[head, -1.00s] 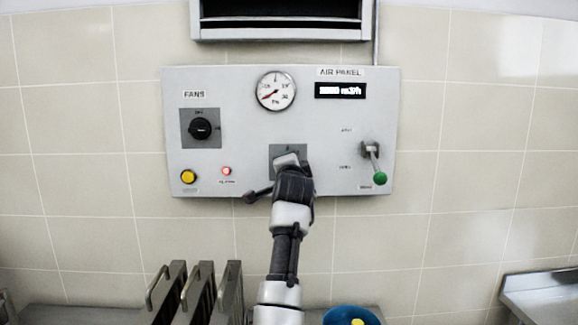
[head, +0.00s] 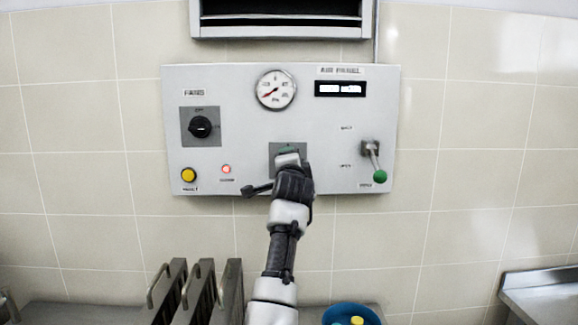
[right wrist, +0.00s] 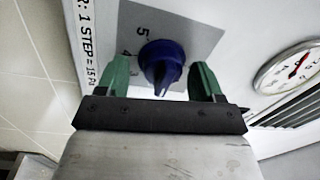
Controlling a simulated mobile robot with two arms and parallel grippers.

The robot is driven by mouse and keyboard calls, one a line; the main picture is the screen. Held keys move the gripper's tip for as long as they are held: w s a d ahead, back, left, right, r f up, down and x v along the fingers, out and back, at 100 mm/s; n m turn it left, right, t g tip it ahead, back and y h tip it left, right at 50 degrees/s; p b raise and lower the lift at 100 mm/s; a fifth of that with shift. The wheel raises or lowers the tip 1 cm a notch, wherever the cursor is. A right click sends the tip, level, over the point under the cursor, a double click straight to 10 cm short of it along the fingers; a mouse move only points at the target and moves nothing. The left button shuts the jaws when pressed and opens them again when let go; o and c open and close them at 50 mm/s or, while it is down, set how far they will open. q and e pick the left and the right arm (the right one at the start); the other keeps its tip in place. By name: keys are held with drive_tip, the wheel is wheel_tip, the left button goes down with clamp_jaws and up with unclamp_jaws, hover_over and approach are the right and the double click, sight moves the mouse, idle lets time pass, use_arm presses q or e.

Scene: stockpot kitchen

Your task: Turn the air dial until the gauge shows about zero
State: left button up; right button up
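The air dial (right wrist: 163,62) is a blue knob on a grey square plate (right wrist: 205,30) with the digits 5 and 4 partly showing. In the head view my right gripper and wrist hide the dial. In the right wrist view my right gripper (right wrist: 162,82) is open, with one green finger on each side of the dial and gaps between fingers and knob. The round gauge (head: 276,90) has a white face and a red needle pointing to the lower left; it also shows in the right wrist view (right wrist: 290,70). My left gripper is not in view.
The panel (head: 330,120) also carries a black fan switch (head: 200,127), a yellow button (head: 188,175), a red lamp (head: 226,169), a lit display (head: 340,89) and a green-tipped lever (head: 380,176). Metal racks (head: 200,290) and a blue bowl (head: 350,313) stand below.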

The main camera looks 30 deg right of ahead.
drive_tip(key=b+v, duration=0.4)
drive_tip(key=v, duration=0.6)
drive_tip(key=shift+s+a, duration=0.3)
drive_tip(key=shift+f, duration=0.1)
